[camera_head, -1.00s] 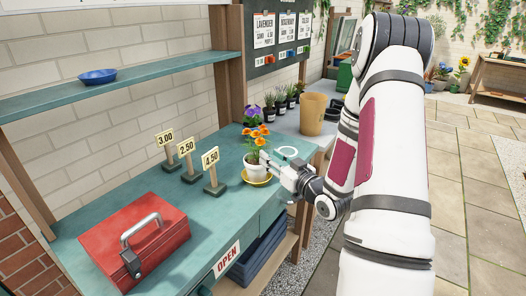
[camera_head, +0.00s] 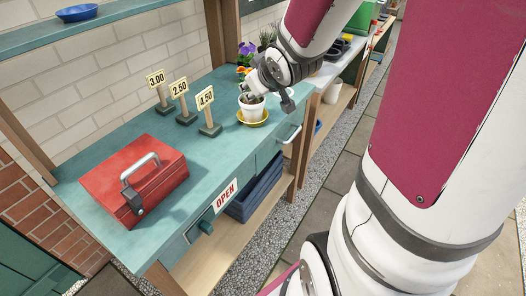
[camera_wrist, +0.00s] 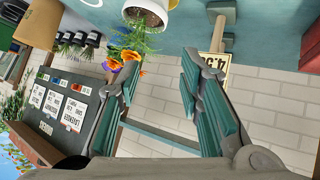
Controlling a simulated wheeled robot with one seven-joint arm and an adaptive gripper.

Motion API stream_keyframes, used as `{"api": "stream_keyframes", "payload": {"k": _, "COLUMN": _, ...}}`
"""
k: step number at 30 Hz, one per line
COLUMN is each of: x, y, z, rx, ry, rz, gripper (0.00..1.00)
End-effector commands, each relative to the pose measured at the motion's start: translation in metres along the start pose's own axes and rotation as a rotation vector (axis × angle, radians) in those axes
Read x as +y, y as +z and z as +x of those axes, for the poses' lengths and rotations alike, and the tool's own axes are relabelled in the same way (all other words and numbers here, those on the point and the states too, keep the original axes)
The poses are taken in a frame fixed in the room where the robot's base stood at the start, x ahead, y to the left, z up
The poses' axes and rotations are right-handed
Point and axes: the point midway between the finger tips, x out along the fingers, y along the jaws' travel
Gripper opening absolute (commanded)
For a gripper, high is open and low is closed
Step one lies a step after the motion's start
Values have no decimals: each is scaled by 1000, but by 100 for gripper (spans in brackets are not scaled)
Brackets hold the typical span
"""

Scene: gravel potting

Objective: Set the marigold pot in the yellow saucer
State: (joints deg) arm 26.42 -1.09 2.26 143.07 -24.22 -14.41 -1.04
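The white marigold pot (camera_head: 252,110) stands upright in the yellow saucer (camera_head: 253,121) on the teal bench. In the wrist view the pot (camera_wrist: 148,10) is at the top with dark soil, and its orange marigold blooms (camera_wrist: 131,55) hang beside my left-hand finger. A bit of the yellow saucer (camera_wrist: 172,4) shows at the top edge. My gripper (camera_wrist: 160,75) is open, with nothing between its fingers. In the head view my gripper (camera_head: 254,91) is just above and behind the pot, hiding most of the flowers.
The 4.50 sign (camera_head: 208,113) stands left of the pot, close to my right finger in the wrist view (camera_wrist: 216,45). The purple pansy (camera_head: 247,48) is behind. A red toolbox (camera_head: 135,180) sits at the front left.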

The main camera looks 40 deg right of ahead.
Motion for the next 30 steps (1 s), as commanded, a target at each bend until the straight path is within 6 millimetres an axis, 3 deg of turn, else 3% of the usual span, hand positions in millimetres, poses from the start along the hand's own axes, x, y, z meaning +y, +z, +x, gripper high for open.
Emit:
{"api": "stream_keyframes", "payload": {"k": 2, "x": -13, "y": -3, "z": -30, "rx": -55, "ry": 4, "rz": 6, "gripper": 34}}
{"api": "stream_keyframes", "payload": {"k": 7, "x": -45, "y": 13, "z": -97, "rx": -202, "ry": -25, "rz": 50, "gripper": 34}}
{"api": "stream_keyframes", "payload": {"k": 12, "x": -84, "y": 44, "z": -169, "rx": -346, "ry": -111, "rz": 90, "gripper": 34}}
{"api": "stream_keyframes", "payload": {"k": 18, "x": -116, "y": 80, "z": -232, "rx": -472, "ry": -221, "rz": 101, "gripper": 34}}
{"api": "stream_keyframes", "payload": {"k": 22, "x": -124, "y": 92, "z": -250, "rx": -512, "ry": -256, "rz": 99, "gripper": 34}}
{"api": "stream_keyframes", "payload": {"k": 30, "x": -126, "y": 95, "z": -253, "rx": -524, "ry": -262, "rz": 98, "gripper": 34}}
